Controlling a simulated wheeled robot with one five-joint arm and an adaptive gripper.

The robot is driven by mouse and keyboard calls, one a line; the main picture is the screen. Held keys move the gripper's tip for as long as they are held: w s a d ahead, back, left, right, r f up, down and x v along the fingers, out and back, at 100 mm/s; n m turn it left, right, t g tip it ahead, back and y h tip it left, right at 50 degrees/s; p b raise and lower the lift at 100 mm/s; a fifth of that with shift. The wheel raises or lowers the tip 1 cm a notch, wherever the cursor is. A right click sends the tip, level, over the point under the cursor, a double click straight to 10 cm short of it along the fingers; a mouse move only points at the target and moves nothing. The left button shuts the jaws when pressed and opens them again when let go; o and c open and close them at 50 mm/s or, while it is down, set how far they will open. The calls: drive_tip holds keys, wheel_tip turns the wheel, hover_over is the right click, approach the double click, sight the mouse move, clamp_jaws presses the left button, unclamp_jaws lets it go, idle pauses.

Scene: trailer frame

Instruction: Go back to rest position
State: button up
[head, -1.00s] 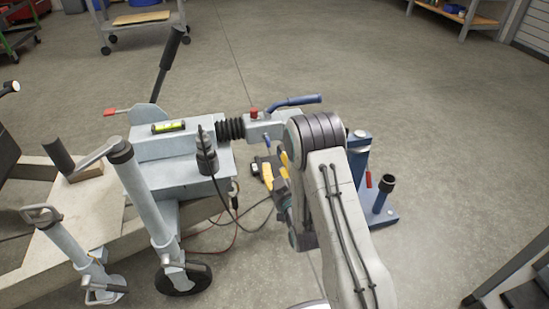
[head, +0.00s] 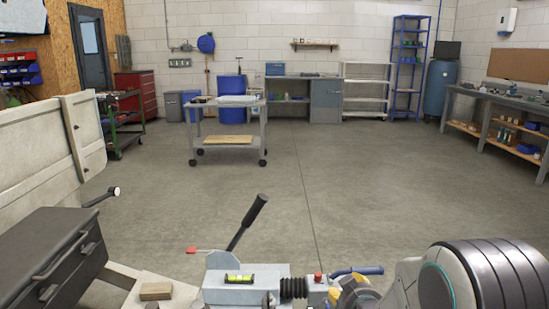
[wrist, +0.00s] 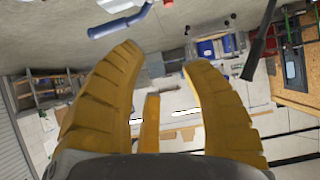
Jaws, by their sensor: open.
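My gripper shows in the wrist view (wrist: 160,75) with its yellow fingers spread apart and nothing between them. In the head view my arm is folded at the bottom right, and only a bit of yellow shows near it. The trailer coupling (head: 318,290), with a red knob and black bellows, is at the bottom of the head view, just left of my arm. Its blue handle (head: 357,271) also shows at the top of the wrist view (wrist: 120,22), apart from the fingers. A black lever (head: 247,222) stands up from the trailer frame.
A spirit level (head: 239,279) lies on the trailer frame. A dark box (head: 40,265) and a pale trailer panel (head: 45,140) are at the left. A wheeled cart (head: 228,140) stands farther back, and a workbench (head: 500,110) is at the right. The middle floor is clear.

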drive_tip(key=s+r+g+p, duration=0.8)
drive_tip(key=s+r+p, duration=1.4)
drive_tip(key=s+r, duration=0.7)
drive_tip(key=shift+s+r, duration=0.25)
drive_tip(key=shift+r, duration=0.05)
